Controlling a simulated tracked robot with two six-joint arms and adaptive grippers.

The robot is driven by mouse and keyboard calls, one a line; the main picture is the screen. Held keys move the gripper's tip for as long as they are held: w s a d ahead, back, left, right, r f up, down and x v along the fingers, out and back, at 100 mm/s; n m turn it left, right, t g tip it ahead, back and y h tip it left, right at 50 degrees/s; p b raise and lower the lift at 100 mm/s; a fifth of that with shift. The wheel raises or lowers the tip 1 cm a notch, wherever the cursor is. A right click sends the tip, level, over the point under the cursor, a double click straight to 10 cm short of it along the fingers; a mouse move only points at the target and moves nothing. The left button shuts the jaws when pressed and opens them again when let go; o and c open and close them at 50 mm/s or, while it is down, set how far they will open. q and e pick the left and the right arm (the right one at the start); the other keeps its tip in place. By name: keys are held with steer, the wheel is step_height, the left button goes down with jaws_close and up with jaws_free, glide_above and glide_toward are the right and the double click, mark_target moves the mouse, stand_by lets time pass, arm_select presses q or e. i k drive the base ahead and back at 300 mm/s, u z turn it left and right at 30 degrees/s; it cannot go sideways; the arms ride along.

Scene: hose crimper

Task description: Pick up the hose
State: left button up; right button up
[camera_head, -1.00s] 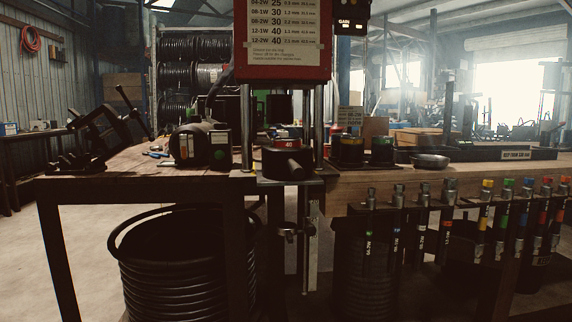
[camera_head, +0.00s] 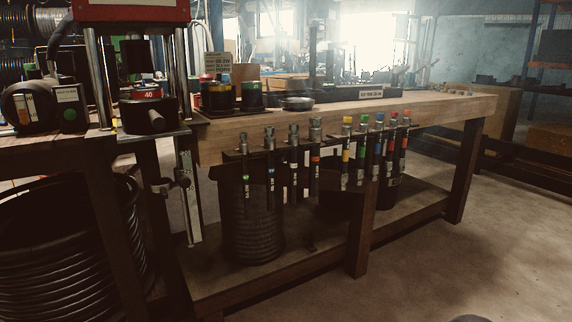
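Several short black hoses with metal end fittings hang upright in a rack on the front of the wooden workbench. The left group includes a hose with a green band (camera_head: 246,190), one with a blue band (camera_head: 270,185) and one with an orange-red band (camera_head: 315,170). I cannot tell which hose the task means. Neither of my grippers is in view.
The workbench (camera_head: 440,108) runs to the right, with a lower shelf and legs. The crimper (camera_head: 150,110) stands at the left. A large black hose coil (camera_head: 60,250) sits below it. A smaller coil (camera_head: 252,225) is on the shelf.

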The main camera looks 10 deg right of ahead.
mark_target(313, 151)
steer(key=z, duration=0.35)
steer(key=i, duration=0.2)
steer(key=u, duration=2.25)
steer(key=k, duration=1.3)
steer(key=z, duration=0.85)
steer(key=i, duration=1.45)
steer(key=z, duration=0.45)
